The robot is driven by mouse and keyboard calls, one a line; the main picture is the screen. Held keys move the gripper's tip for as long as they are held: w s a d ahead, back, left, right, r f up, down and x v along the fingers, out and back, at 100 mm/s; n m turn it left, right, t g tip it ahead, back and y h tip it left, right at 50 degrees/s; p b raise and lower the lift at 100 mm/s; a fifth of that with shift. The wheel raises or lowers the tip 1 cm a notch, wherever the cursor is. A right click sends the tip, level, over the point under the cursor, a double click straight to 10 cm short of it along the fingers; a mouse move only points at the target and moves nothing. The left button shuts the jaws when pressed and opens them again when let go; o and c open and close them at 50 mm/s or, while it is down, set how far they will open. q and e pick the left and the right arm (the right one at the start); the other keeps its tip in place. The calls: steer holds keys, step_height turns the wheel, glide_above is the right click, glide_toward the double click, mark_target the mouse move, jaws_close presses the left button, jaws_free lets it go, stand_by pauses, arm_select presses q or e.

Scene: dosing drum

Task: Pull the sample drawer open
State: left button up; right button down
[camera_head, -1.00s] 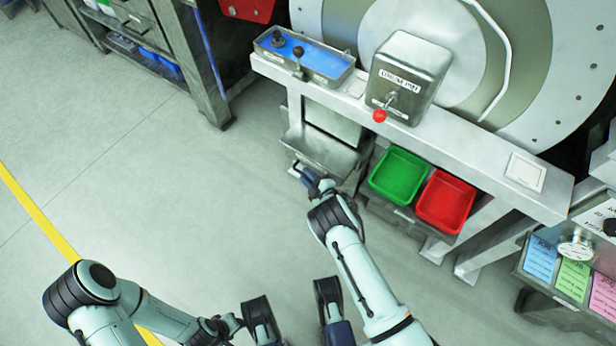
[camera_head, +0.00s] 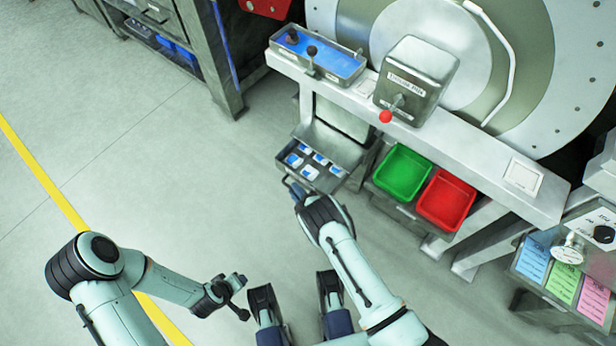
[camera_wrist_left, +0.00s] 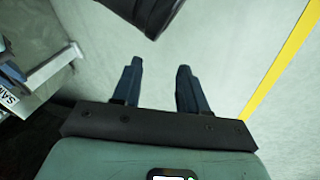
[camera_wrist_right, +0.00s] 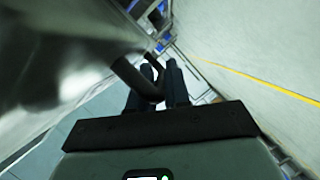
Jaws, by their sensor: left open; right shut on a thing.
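The sample drawer (camera_head: 284,164) stands pulled out below the left end of the grey bench in the head view. Several blue and white pieces (camera_head: 311,164) lie inside it. My right gripper (camera_head: 293,187) is at the drawer's front, shut on its handle. In the right wrist view the dark handle bar (camera_wrist_right: 135,77) runs between the fingers, beside the shiny metal front. My left gripper (camera_head: 240,282) is empty and away from the drawer. Its fingers (camera_wrist_left: 158,85) are spread apart in the left wrist view.
A green bin (camera_head: 401,172) and a red bin (camera_head: 446,200) sit right of the drawer. A box with a red-knobbed lever (camera_head: 386,116) and a blue tray (camera_head: 320,58) stand on the bench (camera_head: 460,150). The floor left of the drawer is clear.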

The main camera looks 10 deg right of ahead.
arm_select(q)
steer(key=shift+g+h, duration=0.3)
steer(key=shift+g, duration=0.2)
steer(key=shift+s+d+r+p, duration=0.25)
steer(key=shift+s+d+r, duration=0.1)
steer(key=shift+s, duration=0.2)
steer(key=shift+s+d+r+p, duration=0.2)
steer(key=shift+s+r+p, duration=0.1)
steer(key=shift+s, duration=0.3)
steer(key=shift+s+d+r+p, duration=0.25)
steer(key=shift+s+d+r, duration=0.1)
steer(key=shift+s, duration=0.2)
arm_select(e)
steer(key=s+a, duration=0.5)
steer(key=a, duration=0.1)
steer(key=shift+a, duration=0.3)
steer(key=shift+s, duration=0.15)
steer(key=c, duration=1.4)
jaws_free()
steer(key=shift+a, duration=0.1)
steer(key=shift+c, duration=0.2)
arm_select(q)
steer(key=shift+s, duration=0.1)
